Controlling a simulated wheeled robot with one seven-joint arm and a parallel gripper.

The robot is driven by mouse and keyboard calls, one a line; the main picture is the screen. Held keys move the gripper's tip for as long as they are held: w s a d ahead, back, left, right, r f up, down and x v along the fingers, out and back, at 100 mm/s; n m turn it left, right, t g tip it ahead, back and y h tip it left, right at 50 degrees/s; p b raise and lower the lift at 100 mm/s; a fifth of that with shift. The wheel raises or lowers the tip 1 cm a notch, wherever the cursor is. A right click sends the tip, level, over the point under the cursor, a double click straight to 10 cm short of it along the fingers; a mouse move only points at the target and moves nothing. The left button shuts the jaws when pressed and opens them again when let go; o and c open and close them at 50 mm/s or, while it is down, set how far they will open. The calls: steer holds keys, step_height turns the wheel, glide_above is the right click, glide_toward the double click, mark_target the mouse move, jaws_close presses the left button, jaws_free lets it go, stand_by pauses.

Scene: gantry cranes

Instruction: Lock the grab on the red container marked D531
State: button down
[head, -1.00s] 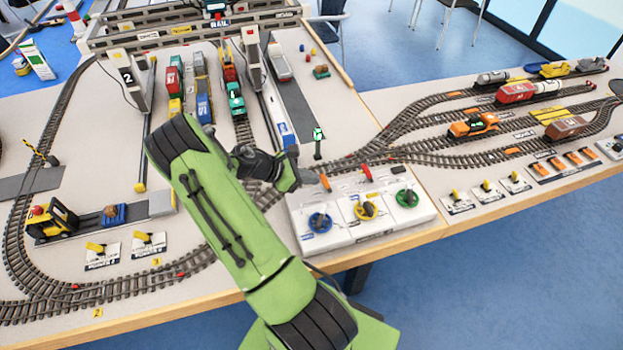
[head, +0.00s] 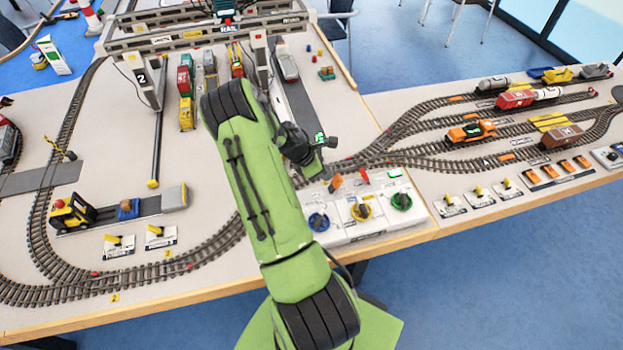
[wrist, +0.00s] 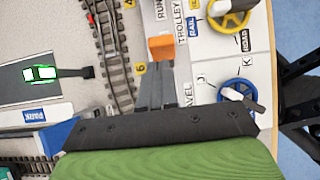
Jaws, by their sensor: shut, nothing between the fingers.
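A red container (head: 184,77) lies in the lane under the gantry crane (head: 180,38); its marking is too small to read. The crane's teal trolley (head: 222,6) is at the top edge; the grab cannot be made out. The white control panel (head: 345,232) has a blue wheel (head: 319,222), a yellow wheel (head: 361,211), a green wheel (head: 401,201), an orange lever (head: 336,182) and a red lever (head: 365,175). My gripper (head: 322,165) is shut and empty, above the panel's back left. In the wrist view my fingers (wrist: 157,82) point at the orange lever (wrist: 161,47); contact cannot be told.
Rail tracks (head: 420,160) with several wagons run to the right. A yellow forklift-like vehicle (head: 72,212) stands at left. A small green-and-white car (wrist: 40,74) is beside the track in the wrist view. My arm hides part of the crane lanes.

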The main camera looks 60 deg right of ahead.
steer(key=shift+r+p, duration=0.55)
steer(key=shift+r, duration=0.25)
steer(key=p+v, duration=0.2)
steer(key=v, duration=1.1)
steer(key=shift+w+a, duration=0.1)
